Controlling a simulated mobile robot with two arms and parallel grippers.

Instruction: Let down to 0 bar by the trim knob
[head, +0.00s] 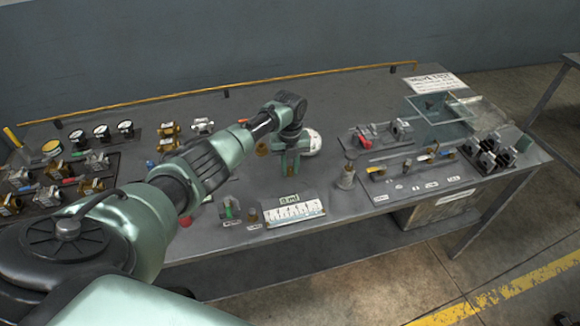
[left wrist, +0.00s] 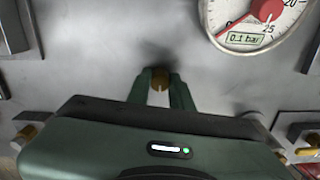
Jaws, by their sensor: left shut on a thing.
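A round white pressure gauge (left wrist: 292,28) shows at the upper right of the left wrist view, cut off by the frame edge. Its red needle points to the lower left of the dial, and its small display (left wrist: 243,38) reads 0.1 bar. In the head view part of the gauge (head: 313,142) shows just right of my left gripper (head: 289,170). In the left wrist view my left gripper (left wrist: 160,80) is shut on a small brass knob (left wrist: 160,74), which I take for the trim knob. The fingers hide its sides. My right gripper is not in view.
Valve parts and small gauges (head: 102,131) crowd the left of the bench. A white scale card (head: 293,211) lies at the front edge. More fittings (head: 380,132) and a clear tray (head: 440,108) are on the right. A yellow rail (head: 250,84) runs along the back.

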